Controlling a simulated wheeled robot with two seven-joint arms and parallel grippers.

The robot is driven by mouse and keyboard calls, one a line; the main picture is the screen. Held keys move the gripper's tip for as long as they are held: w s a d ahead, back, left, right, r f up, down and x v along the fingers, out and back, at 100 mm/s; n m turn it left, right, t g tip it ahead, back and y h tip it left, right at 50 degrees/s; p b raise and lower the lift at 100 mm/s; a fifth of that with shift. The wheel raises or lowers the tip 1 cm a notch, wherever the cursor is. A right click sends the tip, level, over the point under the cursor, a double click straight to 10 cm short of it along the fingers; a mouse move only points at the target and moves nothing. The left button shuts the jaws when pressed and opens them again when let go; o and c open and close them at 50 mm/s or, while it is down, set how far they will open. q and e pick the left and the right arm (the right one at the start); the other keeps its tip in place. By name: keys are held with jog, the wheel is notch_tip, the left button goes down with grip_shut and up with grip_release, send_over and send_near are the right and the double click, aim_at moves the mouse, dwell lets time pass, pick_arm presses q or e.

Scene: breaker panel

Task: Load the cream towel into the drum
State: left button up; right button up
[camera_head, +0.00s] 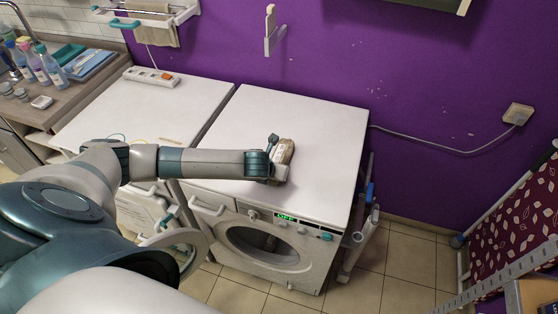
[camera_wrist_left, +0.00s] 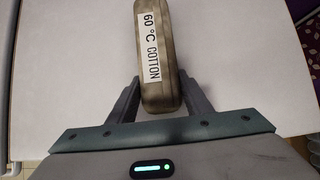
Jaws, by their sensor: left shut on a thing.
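My left gripper (camera_head: 276,160) is shut on a tan-brown, rounded block (camera_head: 285,150) over the white top of the washing machine (camera_head: 320,130). In the left wrist view, the block (camera_wrist_left: 160,60) stands between both fingers (camera_wrist_left: 160,98), with a white label reading "60 °C COTTON". I cannot tell whether it touches the machine top. I cannot be sure that it is the cream towel. The drum opening (camera_head: 262,246) is in the machine's front and looks dark inside. A round door ring (camera_head: 200,250) stands swung out to its left. My right gripper is not in view.
A beige cloth (camera_head: 157,36) hangs on the wall rack. A second white appliance (camera_head: 160,105) stands to the left. Bottles (camera_head: 38,66) stand on the counter. Poles (camera_head: 360,235) lean at the machine's right side. The machine top is otherwise mostly clear.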

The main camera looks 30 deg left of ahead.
aim_at(278, 161)
pick_arm(q)
jog(key=shift+r+p, duration=1.65)
jog(key=shift+r, duration=1.4)
jog(key=shift+d, duration=0.1)
